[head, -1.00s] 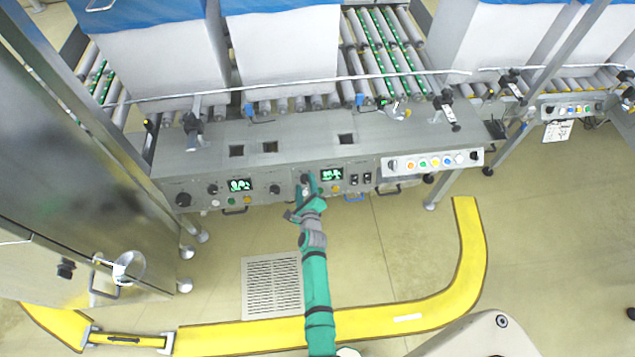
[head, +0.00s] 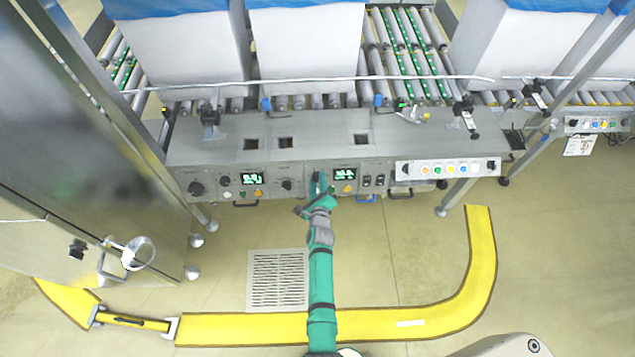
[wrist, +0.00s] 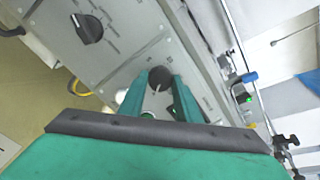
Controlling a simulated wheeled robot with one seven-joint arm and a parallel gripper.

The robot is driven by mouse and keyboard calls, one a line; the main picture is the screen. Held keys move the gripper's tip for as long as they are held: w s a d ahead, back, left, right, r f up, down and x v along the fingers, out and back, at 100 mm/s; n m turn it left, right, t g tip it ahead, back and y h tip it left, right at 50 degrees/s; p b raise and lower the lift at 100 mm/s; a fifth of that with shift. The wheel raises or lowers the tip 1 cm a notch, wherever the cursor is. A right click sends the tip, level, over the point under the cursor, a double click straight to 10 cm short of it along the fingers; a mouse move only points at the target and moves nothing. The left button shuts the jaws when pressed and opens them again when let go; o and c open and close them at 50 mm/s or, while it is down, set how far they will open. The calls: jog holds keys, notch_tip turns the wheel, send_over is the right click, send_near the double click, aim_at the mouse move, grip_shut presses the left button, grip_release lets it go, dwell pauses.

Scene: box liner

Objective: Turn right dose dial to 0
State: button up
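The dial at my fingertips is a round black knob (wrist: 160,78) with a pale pointer mark, on the grey control panel (head: 300,192). In the head view it is mostly hidden by my gripper (head: 317,185), just left of the right green-lit display (head: 344,175). In the wrist view my gripper (wrist: 160,82) has its two green fingers apart, one on each side of the knob. I cannot tell whether they press on it. The display digits are too small to read.
Another black knob (wrist: 88,28) is left of the held-over one; it also shows in the head view (head: 287,184). A left display (head: 251,179), a button strip (head: 448,169) and panel handles are nearby. Yellow floor edging (head: 240,328) curves around clear floor.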

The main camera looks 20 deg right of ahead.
jog(key=shift+w+d, duration=0.1)
jog(key=shift+a+n, duration=0.3)
jog(key=shift+a, duration=0.05)
